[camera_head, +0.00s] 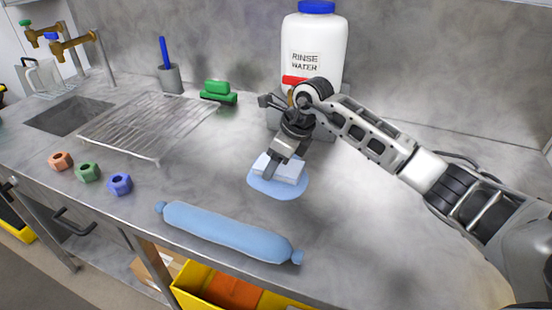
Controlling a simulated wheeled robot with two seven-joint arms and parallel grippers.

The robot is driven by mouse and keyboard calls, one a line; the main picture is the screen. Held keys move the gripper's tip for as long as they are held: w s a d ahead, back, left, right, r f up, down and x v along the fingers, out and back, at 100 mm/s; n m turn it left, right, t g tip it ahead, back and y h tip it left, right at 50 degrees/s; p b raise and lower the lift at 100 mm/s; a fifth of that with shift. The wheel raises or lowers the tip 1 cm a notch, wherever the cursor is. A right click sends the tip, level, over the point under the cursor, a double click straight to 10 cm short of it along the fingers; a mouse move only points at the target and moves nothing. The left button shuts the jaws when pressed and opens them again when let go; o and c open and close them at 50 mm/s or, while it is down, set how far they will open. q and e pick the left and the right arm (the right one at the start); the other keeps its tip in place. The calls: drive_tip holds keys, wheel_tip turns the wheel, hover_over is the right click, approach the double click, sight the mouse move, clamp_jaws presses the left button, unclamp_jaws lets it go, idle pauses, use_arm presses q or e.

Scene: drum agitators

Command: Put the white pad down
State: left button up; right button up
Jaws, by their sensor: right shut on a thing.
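The white pad (289,172) is a small pale block in the middle of the counter, over a light blue round patch (272,191). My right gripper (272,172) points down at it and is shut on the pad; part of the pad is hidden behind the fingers. I cannot tell whether the pad touches the blue patch or is held just above it. My left gripper is not in view.
A blue roller (228,231) lies along the front edge. A rinse water jug (316,45) stands behind my right gripper. A wire rack (150,124), green blocks (218,91) and three coloured nuts (88,172) are to the left. The counter (370,235) right of the roller is clear.

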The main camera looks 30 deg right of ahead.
sight(295, 169)
drive_tip(key=shift+f, duration=0.2)
drive_tip(key=o, duration=0.9)
drive_tip(key=shift+o, duration=0.2)
drive_tip(key=shift+r, duration=0.1)
drive_tip(key=b+v, duration=0.1)
drive_tip(key=v, duration=1.1)
drive_tip(key=shift+r, duration=0.15)
